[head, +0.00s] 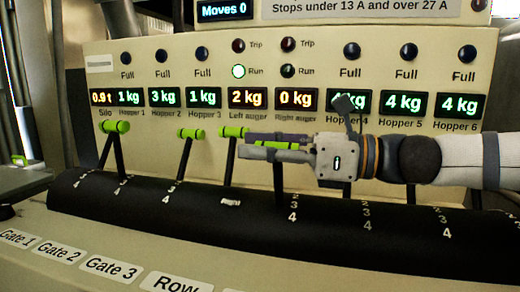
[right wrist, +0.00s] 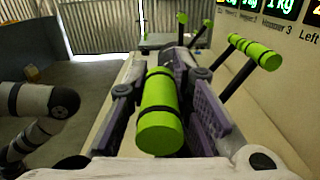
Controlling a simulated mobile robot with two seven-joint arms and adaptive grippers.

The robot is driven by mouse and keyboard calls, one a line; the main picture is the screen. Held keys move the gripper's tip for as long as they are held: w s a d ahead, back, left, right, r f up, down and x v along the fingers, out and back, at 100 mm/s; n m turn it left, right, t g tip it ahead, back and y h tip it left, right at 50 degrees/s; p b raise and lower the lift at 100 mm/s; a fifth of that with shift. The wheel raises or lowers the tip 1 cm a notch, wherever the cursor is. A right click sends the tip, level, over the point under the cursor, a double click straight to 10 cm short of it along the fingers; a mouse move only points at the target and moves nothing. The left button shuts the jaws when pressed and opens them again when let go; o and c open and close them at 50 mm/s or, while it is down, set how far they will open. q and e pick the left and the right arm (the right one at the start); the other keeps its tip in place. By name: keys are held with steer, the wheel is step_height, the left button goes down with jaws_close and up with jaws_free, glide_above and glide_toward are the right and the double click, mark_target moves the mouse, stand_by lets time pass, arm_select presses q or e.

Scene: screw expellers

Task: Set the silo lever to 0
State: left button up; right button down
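The silo lever (head: 102,151) stands at the far left of the panel under the "Silo" display (head: 102,97), which reads 0.9 t. Its green handle overlaps the hopper 1 handle, and its scale position is hard to read. My right gripper (head: 243,145) reaches in from the right, well to the right of the silo lever, with fingers pointing left. In the right wrist view, its fingers (right wrist: 162,78) are apart on both sides of a green handle (right wrist: 159,110), with gaps visible beside it. This handle is in the auger lever area. My left gripper is not in view.
Other green-handled levers stand between my right gripper and the silo lever, including the hopper 3 area handle (head: 192,133). A black curved cover (head: 300,220) with numbered scales runs below. Gate labels (head: 110,268) line the front. "Moves 0" shows on the upper display (head: 224,10).

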stand_by(0.3)
steer(key=shift+w+d+r+m+p, duration=0.15)
steer(key=shift+w+r+m+p, duration=0.15)
steer(key=shift+w+p, duration=0.1)
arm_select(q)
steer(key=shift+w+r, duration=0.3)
arm_select(e)
steer(key=w+d+m, duration=0.3)
steer(key=w+m, duration=0.3)
steer(key=w, duration=0.4)
steer(key=shift+d+f+m, duration=0.15)
steer(key=shift+f+m, duration=0.15)
steer(key=shift+f, duration=0.15)
steer(key=shift+w, duration=0.1)
steer(key=c, duration=1.4)
jaws_free()
steer(key=shift+c, duration=0.2)
steer(key=shift+d+r, duration=0.1)
